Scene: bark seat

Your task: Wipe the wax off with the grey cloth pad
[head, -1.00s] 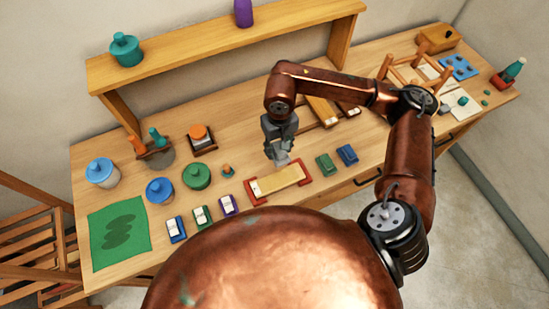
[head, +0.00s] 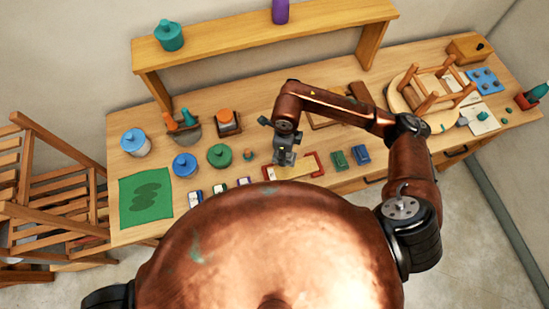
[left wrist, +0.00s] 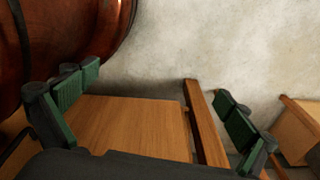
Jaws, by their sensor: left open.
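A pale wooden board (head: 297,171) lies between red end holders on the bench, partly hidden by my copper body. My right gripper (head: 284,157) comes down over the board's left end. Something grey shows at its fingertips, too small to tell whether it is the grey cloth pad or part of the fingers. I cannot tell whether it touches the board, and wax is not distinguishable there. My left gripper (left wrist: 158,90) shows in the left wrist view with its green-padded fingers spread apart and nothing between them. It is outside the head view.
Blue, green and purple small blocks lie in front, partly behind my body. Jars (head: 135,142), a green mat (head: 146,199) and tool holders stand at left. A shelf (head: 262,37) runs behind. An upturned stool (head: 430,92) is at right. A slatted wooden chair (head: 50,190) stands left of the bench.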

